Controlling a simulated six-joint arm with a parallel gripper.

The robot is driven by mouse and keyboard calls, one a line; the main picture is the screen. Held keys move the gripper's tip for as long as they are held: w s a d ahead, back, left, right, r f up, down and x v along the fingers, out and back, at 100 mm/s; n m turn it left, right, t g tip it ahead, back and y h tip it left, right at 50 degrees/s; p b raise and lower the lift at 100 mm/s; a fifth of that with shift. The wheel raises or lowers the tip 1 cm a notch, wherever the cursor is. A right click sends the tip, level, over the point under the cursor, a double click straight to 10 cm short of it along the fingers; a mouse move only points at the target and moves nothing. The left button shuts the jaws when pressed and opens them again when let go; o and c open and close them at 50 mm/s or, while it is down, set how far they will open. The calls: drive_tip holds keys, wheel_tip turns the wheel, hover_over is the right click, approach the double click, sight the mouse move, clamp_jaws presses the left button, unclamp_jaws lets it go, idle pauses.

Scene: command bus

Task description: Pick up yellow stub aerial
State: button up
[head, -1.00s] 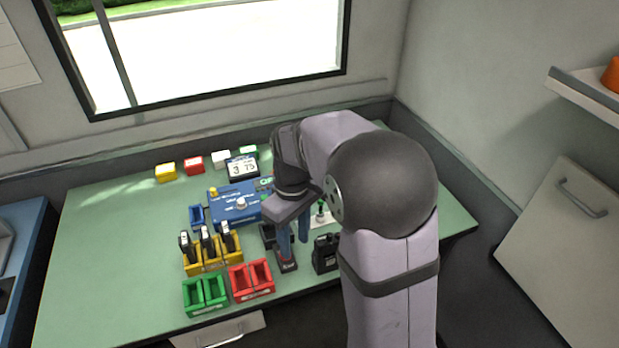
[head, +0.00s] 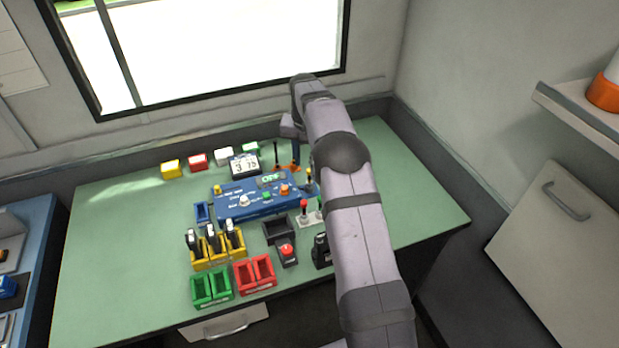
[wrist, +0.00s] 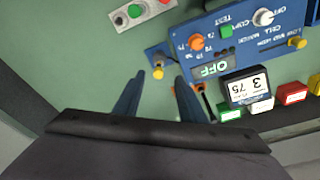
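Two yellow-tipped stubs show at the far corners of the blue control box; I take the one at its right end, the yellow stub aerial (head: 308,173), as the task's. In the wrist view the yellow stub aerial (wrist: 158,73) shows between my fingertips, beside the box end, with a blue mount near it. My gripper (wrist: 160,76) is open, with nothing held between its two blue fingers. In the head view my gripper (head: 295,152) hangs at the back of the bench, behind the box's right end. The other yellow stub (wrist: 297,43) is at the box's opposite end.
The blue box (head: 245,205) carries knobs and an OFF display. A 3 75 counter (head: 244,165) and small coloured blocks stand behind it. Yellow (head: 212,260), red (head: 254,286) and green (head: 211,301) holders stand in front. The bench's left side is clear.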

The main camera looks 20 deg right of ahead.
drive_tip(key=shift+w+d+f+p, duration=0.2)
drive_tip(key=shift+f+p, duration=0.4)
drive_tip(key=shift+f, duration=0.6)
drive_tip(key=shift+w+d+f+p, duration=0.15)
drive_tip(key=shift+f+p, duration=0.4)
drive_tip(key=shift+f, duration=0.65)
drive_tip(key=shift+w+d+f+p, duration=0.2)
drive_tip(key=shift+f+p, duration=0.4)
drive_tip(key=shift+f, duration=0.6)
drive_tip(key=shift+c, duration=0.6)
drive_tip(key=shift+a, duration=0.1)
clamp_jaws()
